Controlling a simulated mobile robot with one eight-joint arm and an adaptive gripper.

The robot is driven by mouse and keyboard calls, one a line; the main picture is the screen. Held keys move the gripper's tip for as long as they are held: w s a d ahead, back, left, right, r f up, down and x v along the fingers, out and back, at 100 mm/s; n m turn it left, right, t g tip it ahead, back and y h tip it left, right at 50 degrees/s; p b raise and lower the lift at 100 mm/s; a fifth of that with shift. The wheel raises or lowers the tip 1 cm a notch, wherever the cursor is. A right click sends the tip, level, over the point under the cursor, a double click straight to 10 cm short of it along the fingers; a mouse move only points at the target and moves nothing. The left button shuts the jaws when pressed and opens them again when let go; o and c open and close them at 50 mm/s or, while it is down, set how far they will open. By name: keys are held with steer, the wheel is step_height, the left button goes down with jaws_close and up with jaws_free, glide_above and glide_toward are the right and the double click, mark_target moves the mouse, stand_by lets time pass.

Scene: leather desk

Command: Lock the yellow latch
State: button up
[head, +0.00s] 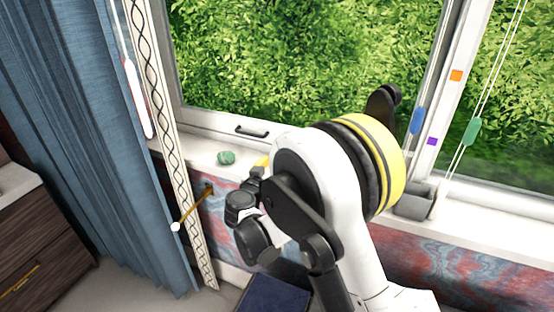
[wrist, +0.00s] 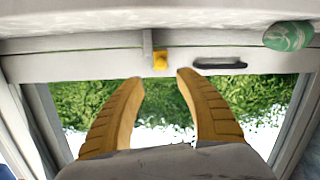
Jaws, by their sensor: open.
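The yellow latch (wrist: 160,60) is a small block on the white window frame, near the top middle of the wrist view. My gripper (wrist: 160,77) is open, its two tan ridged fingers spread and pointing at the frame. The latch lies just beyond the gap between the fingertips, with nothing held. In the head view my arm covers the area right of the dark window handle, and the latch cannot be made out there. A small yellow sliver beside my wrist there may be a finger.
The dark window handle (head: 252,131) sits close to the latch; it also shows in the wrist view (wrist: 219,64). A green patterned object (head: 226,157) lies on the sill. A blue curtain (head: 105,150) hangs at left. A gold rod with a white tip (head: 190,208) sticks out below the sill.

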steer(key=w+d+r+m+g+p, duration=0.2)
steer(key=w+d+m+g+p, duration=0.15)
steer(key=w+g+p, duration=0.2)
step_height(320, 180, up, 7)
steer(key=w+g+y+p, duration=0.1)
steer(key=g+y+p, duration=0.3)
steer(key=g+y, duration=0.1)
steer(key=shift+m, duration=0.35)
steer(key=b+x, duration=0.2)
steer(key=x, duration=0.9)
steer(key=shift+s+a, duration=0.1)
steer(key=shift+a, duration=0.1)
jaws_close()
